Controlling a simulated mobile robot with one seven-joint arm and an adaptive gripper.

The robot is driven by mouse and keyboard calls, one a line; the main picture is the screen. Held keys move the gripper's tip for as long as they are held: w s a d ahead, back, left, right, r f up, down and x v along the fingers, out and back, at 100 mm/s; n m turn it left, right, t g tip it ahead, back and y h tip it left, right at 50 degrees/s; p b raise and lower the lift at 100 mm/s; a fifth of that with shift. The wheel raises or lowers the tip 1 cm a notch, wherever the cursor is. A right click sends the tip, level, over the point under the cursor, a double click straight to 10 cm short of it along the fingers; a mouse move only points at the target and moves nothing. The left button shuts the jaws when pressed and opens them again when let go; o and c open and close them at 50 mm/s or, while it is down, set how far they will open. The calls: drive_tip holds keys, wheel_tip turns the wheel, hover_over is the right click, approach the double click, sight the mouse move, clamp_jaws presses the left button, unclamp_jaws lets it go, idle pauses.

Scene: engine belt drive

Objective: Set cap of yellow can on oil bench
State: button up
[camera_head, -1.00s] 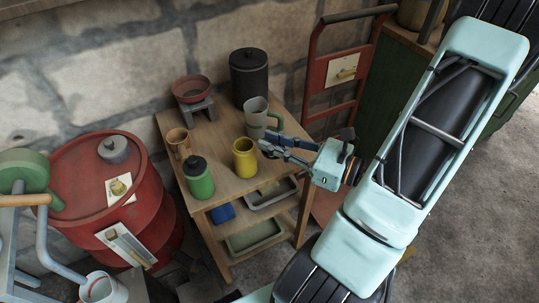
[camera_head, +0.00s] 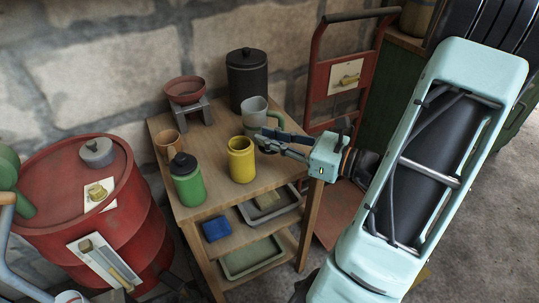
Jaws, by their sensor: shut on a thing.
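The yellow can (camera_head: 241,164) stands upright on the wooden oil bench (camera_head: 214,203), near its front right part. Its top is open, with no cap on it. My gripper (camera_head: 262,137) comes in from the right, just beside the can's rim and below the grey jug. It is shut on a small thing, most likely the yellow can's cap. The fingers and the small size hide most of it, so its shape cannot be made out. I cannot tell whether the fingertips touch the can or the jug.
A green can with a black cap (camera_head: 187,182) stands left of the yellow can. Behind are a tan cup (camera_head: 169,146), a red bowl on a stand (camera_head: 186,91), a black canister (camera_head: 247,78) and a grey jug with green handle (camera_head: 254,113). A red drum (camera_head: 65,190) stands left.

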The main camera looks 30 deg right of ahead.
sight(269, 160)
drive_tip(key=shift+w+d+f, duration=0.3)
drive_tip(key=shift+w+f, duration=0.4)
drive_tip(key=shift+f, duration=0.25)
drive_tip(key=shift+w+d+f+b, duration=0.15)
drive_tip(key=shift+f+b, duration=0.35)
drive_tip(key=shift+f, duration=0.4)
drive_tip(key=shift+w+a+f+b, duration=0.1)
drive_tip(key=shift+f+b, duration=0.35)
drive_tip(key=shift+f, duration=0.4)
drive_tip(key=shift+f, duration=0.1)
drive_tip(key=shift+f, duration=0.15)
drive_tip(key=o, duration=0.9)
drive_tip(key=shift+c, duration=0.2)
drive_tip(key=shift+r, duration=0.25)
drive_tip(key=p+v, duration=0.3)
drive_tip(key=v, duration=0.9)
